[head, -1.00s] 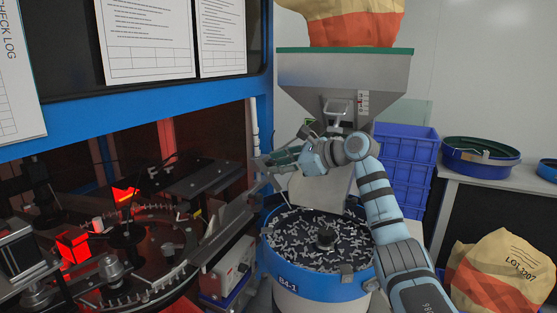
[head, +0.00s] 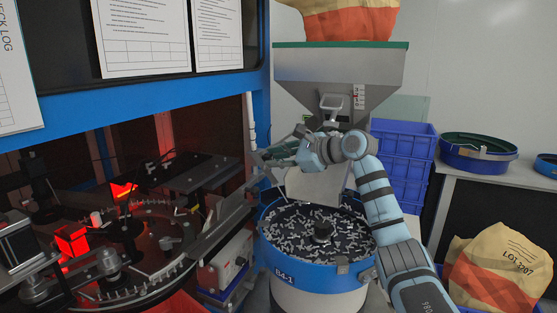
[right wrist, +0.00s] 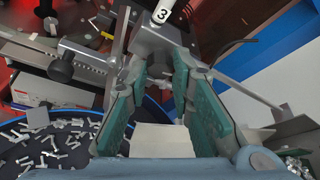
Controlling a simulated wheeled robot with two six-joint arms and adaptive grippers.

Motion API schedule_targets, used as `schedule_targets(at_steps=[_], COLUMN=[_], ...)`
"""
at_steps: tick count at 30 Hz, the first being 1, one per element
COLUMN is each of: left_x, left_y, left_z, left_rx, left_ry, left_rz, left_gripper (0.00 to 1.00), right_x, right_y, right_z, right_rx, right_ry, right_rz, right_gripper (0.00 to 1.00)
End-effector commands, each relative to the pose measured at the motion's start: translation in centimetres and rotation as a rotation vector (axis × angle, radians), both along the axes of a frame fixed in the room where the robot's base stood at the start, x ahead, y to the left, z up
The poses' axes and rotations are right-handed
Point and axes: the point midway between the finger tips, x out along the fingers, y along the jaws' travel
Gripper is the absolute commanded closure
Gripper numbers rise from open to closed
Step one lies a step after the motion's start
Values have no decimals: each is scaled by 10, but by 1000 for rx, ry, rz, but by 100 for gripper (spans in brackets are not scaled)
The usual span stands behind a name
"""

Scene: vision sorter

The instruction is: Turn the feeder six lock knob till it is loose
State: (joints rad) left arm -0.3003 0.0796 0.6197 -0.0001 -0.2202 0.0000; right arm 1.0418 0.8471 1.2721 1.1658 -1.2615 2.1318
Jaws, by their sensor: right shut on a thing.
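My right gripper (head: 270,156) reaches in from the right above the blue-rimmed bowl, beside the dark machine opening. A white post marked "3" (right wrist: 163,12) stands just beyond the tips. A black knob (right wrist: 61,70) shows to the left, apart from the fingers. My left gripper is not in view.
The bowl (head: 285,277) marked "B4-1" holds many small metal parts below my arm. A grey hopper (head: 335,68) stands behind. The red-lit turntable machine (head: 150,235) is at left. Blue crates (head: 402,160) and a sack (head: 490,270) are at right.

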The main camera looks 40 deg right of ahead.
Motion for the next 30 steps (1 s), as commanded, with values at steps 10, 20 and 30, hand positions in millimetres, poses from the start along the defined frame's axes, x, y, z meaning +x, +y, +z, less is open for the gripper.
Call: schedule_targets(at_steps=[10, 20, 30], left_x=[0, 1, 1], left_y=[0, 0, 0], left_z=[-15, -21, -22], left_rx=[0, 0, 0], left_ry=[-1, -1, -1], left_rz=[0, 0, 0], left_gripper=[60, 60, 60], right_x=[-1, -1, -1], right_y=[2, 2, 2], right_z=[-3, -3, -1], right_rx=[-226, -369, -402], right_ry=[-120, -195, -213], right_rz=[0, -1, -3], right_gripper=[100, 100, 100])
